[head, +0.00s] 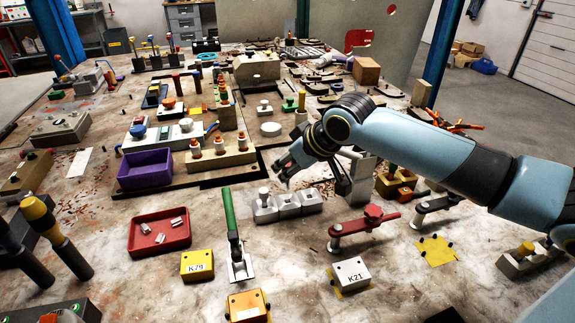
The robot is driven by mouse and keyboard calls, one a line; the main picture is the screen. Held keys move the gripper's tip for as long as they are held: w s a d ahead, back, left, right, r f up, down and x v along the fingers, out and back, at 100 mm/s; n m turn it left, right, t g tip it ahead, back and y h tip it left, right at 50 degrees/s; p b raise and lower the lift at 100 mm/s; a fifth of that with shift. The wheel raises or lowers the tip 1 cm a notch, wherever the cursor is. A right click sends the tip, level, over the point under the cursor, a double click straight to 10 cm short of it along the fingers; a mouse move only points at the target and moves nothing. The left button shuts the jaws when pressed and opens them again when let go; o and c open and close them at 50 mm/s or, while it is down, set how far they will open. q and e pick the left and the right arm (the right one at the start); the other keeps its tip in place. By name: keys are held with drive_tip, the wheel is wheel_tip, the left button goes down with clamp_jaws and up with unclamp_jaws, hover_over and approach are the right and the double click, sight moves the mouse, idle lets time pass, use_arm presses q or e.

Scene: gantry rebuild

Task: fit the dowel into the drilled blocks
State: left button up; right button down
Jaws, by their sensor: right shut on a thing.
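Three pale drilled blocks (289,207) stand in a row at the middle of the table. A short pale piece (264,193) stands upright on the left block. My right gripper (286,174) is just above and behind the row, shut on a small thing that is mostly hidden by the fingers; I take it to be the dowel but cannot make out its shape. I cannot tell whether it touches a block. A red tray (147,246) to the left holds pale short cylinders (176,224). My left gripper is not in view.
A green-handled tool (230,220) stands just left of the row. A red-handled clamp (362,222) is to the right. A yellow K79 block (197,265) and a white K21 block (350,274) lie in front. A purple bin (146,178) stands behind the tray.

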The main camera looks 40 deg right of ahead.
sight(288, 189)
drive_tip(key=shift+f, duration=0.1)
idle(0.5)
drive_tip(key=shift+f+b, duration=0.95)
drive_tip(key=shift+f, duration=0.95)
drive_tip(key=shift+p, duration=0.3)
drive_tip(key=shift+f+b, duration=0.6)
drive_tip(key=shift+f, duration=0.35)
idle(0.3)
drive_tip(key=c, duration=1.2)
unclamp_jaws()
drive_tip(key=shift+s, duration=0.1)
drive_tip(key=v, duration=1.2)
